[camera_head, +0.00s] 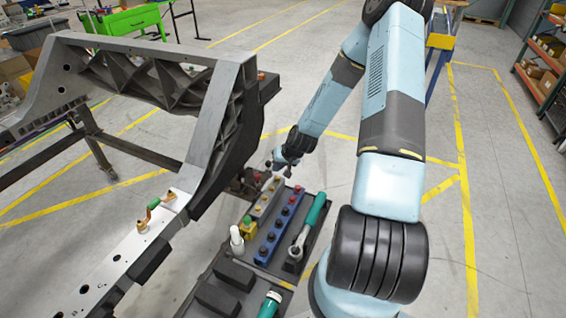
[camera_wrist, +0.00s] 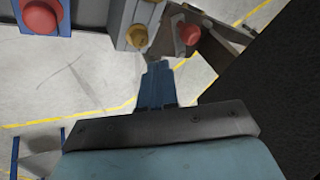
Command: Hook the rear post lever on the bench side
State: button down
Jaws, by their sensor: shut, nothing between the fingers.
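The grey chassis frame (camera_head: 222,100) stands at left in the head view. A lever with a green grip (camera_head: 153,204) lies on its near rail, between copper-coloured fittings. My gripper (camera_head: 277,164) is past the far end of the tool bench, low beside the frame's dark post. In the wrist view its blue fingers (camera_wrist: 157,72) are shut and empty. I cannot tell whether the red knob belongs to the rear post lever.
A dark surface (camera_wrist: 270,90) fills the wrist view's right side. Open floor lies beyond the bench.

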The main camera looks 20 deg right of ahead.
jog(key=w+a+f, duration=0.2)
jog(key=f, duration=0.1)
jog(key=shift+a+f, duration=0.2)
jog(key=shift+a, duration=0.15)
jog(key=shift+w+a+f, duration=0.1)
jog(key=shift+a+f, duration=0.1)
jog(key=shift+a, duration=0.25)
jog(key=shift+w+a+f, duration=0.1)
jog(key=shift+a+f, duration=0.1)
jog(key=shift+a, duration=0.25)
